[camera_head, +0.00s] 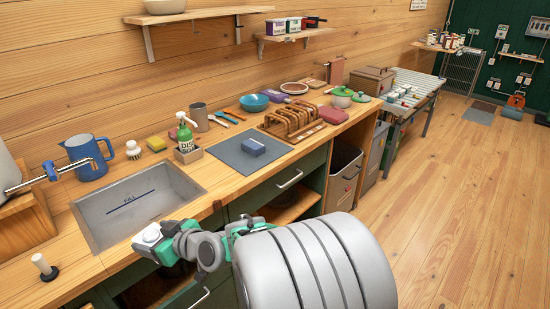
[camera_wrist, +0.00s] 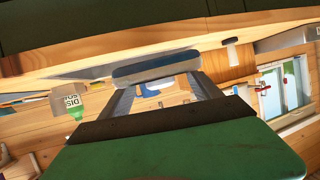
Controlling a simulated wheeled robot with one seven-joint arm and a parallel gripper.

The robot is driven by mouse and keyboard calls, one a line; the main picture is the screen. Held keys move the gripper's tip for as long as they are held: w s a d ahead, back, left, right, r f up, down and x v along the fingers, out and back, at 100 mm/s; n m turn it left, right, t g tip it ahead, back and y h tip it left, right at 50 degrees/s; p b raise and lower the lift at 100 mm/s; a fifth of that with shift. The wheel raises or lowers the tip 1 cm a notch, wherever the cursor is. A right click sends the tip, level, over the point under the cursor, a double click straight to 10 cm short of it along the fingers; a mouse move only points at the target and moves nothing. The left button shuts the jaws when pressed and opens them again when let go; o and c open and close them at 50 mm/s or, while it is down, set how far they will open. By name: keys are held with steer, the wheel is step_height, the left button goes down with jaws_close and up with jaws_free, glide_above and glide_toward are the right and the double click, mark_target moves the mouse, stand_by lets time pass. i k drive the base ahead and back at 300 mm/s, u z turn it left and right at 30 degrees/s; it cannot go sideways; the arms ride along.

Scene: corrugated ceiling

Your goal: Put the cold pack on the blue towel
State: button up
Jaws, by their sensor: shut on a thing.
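My gripper (camera_wrist: 157,80) is shut on a slim blue-grey slab (camera_wrist: 155,67), which looks like the cold pack, held across the fingertips in the wrist view.
The sink (camera_head: 142,205) is in the counter left of the mat. A green soap bottle (camera_head: 185,135) stands between them at the back. A wooden rack (camera_head: 290,121) stands behind and right of the mat. A blue pitcher (camera_head: 88,157) is behind the sink.

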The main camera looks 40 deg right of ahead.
mark_target(253, 143)
steer(key=u, duration=0.15)
steer(key=k, duration=0.35)
steer(key=z, duration=0.95)
steer(key=i, duration=1.2)
steer(key=u, duration=0.8)
